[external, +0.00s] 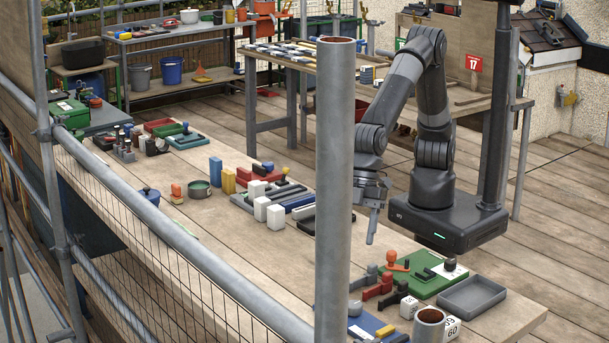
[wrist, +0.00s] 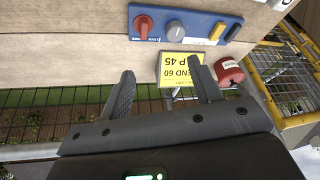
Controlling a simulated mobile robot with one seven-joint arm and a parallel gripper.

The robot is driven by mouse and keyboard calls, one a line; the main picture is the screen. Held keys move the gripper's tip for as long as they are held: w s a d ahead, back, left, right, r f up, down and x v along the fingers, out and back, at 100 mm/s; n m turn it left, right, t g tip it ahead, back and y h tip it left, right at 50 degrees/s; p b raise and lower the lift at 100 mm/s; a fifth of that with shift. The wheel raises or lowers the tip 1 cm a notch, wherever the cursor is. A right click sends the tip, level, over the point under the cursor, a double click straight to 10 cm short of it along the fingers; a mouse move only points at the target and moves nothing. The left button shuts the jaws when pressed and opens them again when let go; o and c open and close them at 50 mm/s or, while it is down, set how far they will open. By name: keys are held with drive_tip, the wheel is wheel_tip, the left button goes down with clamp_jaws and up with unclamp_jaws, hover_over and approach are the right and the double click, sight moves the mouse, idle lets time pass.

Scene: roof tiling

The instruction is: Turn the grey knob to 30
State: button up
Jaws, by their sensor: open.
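The grey knob (wrist: 176,29) is round and sits on a blue panel (wrist: 190,14) at the top of the wrist view, between a red knob (wrist: 143,24) and a yellow switch (wrist: 216,32). Its pointer and any scale around it are too small to read. My gripper (wrist: 161,70) is open and empty, with its fingers spread below the panel in the picture and apart from the knob. In the external view my gripper (external: 371,222) hangs above the bench, partly behind a grey post.
The bench (external: 232,236) holds many blocks and trays. A scaffold post (external: 334,190) stands in front.

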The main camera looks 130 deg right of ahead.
approach(355, 303)
drive_tip(key=shift+n, duration=0.3)
drive_tip(key=x, duration=0.9)
drive_tip(key=shift+d, duration=0.1)
drive_tip(key=c, duration=1)
drive_tip(key=shift+a+m+t+h, duration=0.15)
drive_tip(key=shift+m+h, duration=0.4)
drive_tip(key=shift+m, duration=0.95)
drive_tip(key=shift+a+m+t+h, duration=0.15)
drive_tip(key=shift+m+h, duration=0.4)
drive_tip(key=shift+m, duration=0.95)
drive_tip(key=shift+d+r, duration=0.1)
